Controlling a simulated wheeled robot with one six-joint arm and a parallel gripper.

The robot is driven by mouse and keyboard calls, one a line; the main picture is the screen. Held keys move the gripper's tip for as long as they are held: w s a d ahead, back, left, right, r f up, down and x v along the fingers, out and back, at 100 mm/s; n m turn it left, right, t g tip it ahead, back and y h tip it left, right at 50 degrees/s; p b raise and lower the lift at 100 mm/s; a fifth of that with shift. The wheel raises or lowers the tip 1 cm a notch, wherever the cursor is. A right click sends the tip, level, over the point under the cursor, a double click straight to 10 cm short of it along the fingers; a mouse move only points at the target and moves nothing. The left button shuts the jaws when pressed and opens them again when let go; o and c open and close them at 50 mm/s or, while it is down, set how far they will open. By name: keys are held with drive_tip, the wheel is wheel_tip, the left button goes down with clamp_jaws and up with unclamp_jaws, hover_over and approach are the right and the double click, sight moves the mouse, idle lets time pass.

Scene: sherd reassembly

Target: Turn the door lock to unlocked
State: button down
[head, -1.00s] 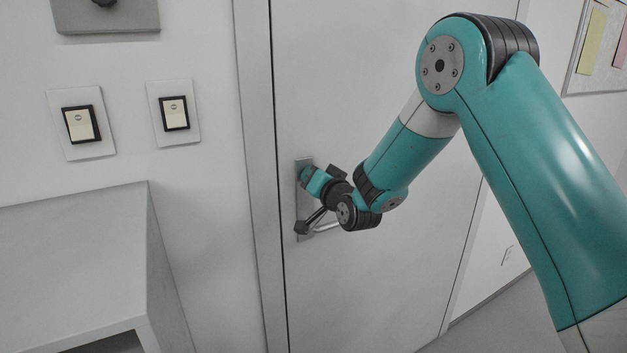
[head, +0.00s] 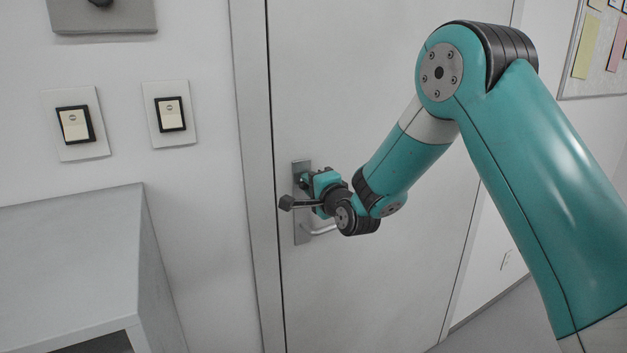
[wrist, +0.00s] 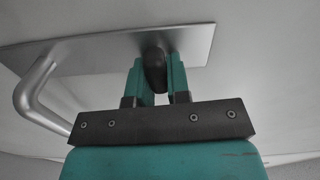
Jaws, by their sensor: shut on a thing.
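The door lock is a small dark thumb-turn (wrist: 155,70) on a metal plate (wrist: 100,57) in the wrist view. My gripper (wrist: 156,82) has its two teal fingers on either side of the turn and is shut on it. In the head view my gripper (head: 308,182) is at the upper part of the door plate (head: 297,230) and hides most of the turn. The lever handle (head: 320,231) sits below it, and in the wrist view the handle (wrist: 35,95) curves out at the left. The lock's marking cannot be seen.
The door (head: 375,50) appears closed in its frame (head: 253,150). Two switches (head: 74,124) (head: 171,114) are on the wall at the left. A grey cabinet (head: 70,235) stands below them. A board with papers (head: 598,50) hangs at the right.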

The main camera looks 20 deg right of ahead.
drive_tip(key=shift+a+r+m, duration=0.2)
drive_tip(key=shift+a+m, duration=0.05)
drive_tip(key=shift+m, duration=0.45)
drive_tip(key=c, duration=1.1)
unclamp_jaws()
drive_tip(key=shift+a, duration=0.15)
drive_tip(key=shift+w+f, duration=0.1)
drive_tip(key=shift+f, duration=0.1)
drive_tip(key=shift+a+f, duration=0.1)
drive_tip(key=shift+s+b, duration=0.3)
drive_tip(key=shift+s, duration=0.2)
drive_tip(key=shift+s+d+r+b, duration=0.1)
drive_tip(key=shift+s+d+b, duration=0.45)
drive_tip(key=shift+s+b, duration=1.75)
drive_tip(key=shift+s+d+r+b, duration=0.1)
drive_tip(key=shift+s+d+b, duration=0.45)
drive_tip(key=shift+s+b, duration=1.7)
drive_tip(key=shift+s+d+r+b, duration=0.1)
drive_tip(key=shift+s+d+b, duration=0.65)
drive_tip(key=shift+s, duration=2.9)
drive_tip(key=shift+a, duration=0.1)
